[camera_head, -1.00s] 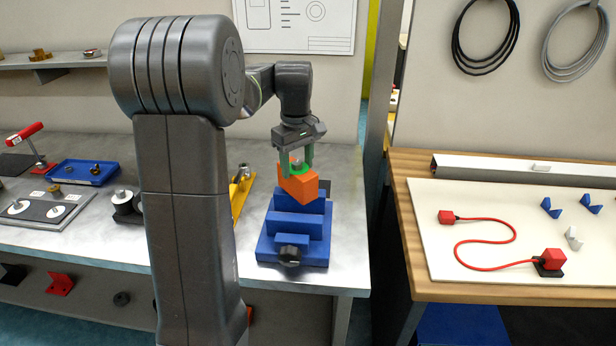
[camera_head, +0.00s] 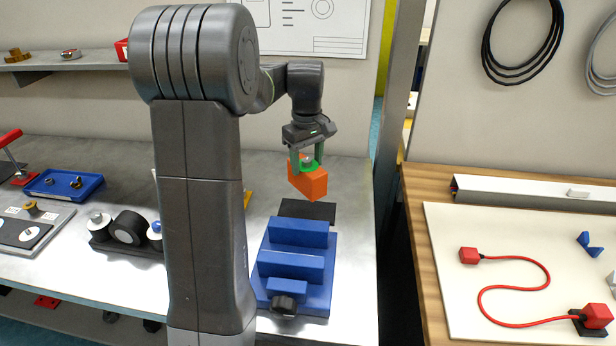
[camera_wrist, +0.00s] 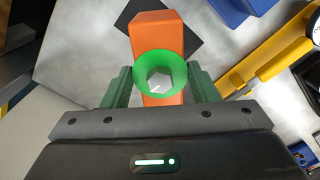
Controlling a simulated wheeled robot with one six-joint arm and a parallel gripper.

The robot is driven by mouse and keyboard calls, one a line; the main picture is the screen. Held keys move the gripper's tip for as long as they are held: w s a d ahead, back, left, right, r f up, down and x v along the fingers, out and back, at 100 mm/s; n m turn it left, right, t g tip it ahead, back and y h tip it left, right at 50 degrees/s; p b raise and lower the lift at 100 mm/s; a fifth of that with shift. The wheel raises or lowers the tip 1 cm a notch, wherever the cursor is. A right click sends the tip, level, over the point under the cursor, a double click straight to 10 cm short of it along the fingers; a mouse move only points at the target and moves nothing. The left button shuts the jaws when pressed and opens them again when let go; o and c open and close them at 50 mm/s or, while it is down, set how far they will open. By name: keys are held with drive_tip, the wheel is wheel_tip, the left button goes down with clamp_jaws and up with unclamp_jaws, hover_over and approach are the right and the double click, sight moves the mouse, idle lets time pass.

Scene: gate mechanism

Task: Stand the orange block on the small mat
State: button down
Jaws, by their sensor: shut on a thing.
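The orange block (camera_head: 309,182) is held in my gripper (camera_head: 307,163), above the metal bench behind the blue stepped fixture. A green ring with a pale centre shows on the block between the fingers. In the wrist view the block (camera_wrist: 158,38) extends away from my gripper (camera_wrist: 160,88), whose green fingers are shut on either side of it. A small black mat (camera_head: 307,211) lies flat on the bench just behind the blue fixture. In the wrist view the dark mat (camera_wrist: 190,42) shows partly behind the block, which hides some of it.
The blue stepped fixture (camera_head: 298,268) with a black knob (camera_head: 284,304) stands in front of the mat. A blue tray (camera_head: 64,184) sits at the left. A wooden-edged table (camera_head: 412,215) with a red cable (camera_head: 520,285) is at the right, across a gap.

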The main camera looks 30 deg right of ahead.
sight(307, 185)
drive_tip(key=shift+f, duration=3.9)
drive_tip(key=shift+f, duration=0.2)
drive_tip(key=c, duration=0.5)
unclamp_jaws()
drive_tip(key=shift+r, duration=0.1)
wheel_tip(307, 185, up, 12)
drive_tip(key=shift+r, duration=0.1)
